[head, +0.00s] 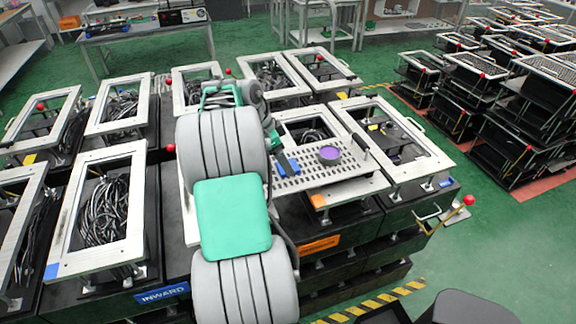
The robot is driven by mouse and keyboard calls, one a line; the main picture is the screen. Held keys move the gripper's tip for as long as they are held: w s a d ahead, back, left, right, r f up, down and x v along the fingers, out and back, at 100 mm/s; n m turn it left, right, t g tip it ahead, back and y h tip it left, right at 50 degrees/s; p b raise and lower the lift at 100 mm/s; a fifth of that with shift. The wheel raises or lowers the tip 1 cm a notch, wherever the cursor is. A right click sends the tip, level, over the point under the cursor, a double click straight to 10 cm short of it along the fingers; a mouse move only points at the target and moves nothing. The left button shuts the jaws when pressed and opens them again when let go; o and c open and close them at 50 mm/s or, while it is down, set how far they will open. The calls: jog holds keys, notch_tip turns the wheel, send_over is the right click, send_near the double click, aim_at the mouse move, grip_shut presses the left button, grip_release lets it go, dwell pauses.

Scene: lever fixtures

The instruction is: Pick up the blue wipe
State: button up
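A small blue object (287,165), which looks like the blue wipe, lies on the perforated light-grey plate (318,181) just right of my arm. It shows as two blue pieces side by side; I cannot tell whether they are one thing. A purple round piece (329,154) sits on the same plate to its right. My grey and green arm stands in front and covers the plate's left part.
Metal frames on black boxes, several holding cables (106,208), surround the plate. A red-knobbed lever (468,200) sticks out at the right front. Stacked fixtures (480,75) stand at the right. Green floor (500,250) is clear at the right front.

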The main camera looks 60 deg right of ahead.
jog(key=shift+x, duration=1.2)
jog(key=shift+c, duration=0.6)
jog(key=c, duration=1.3)
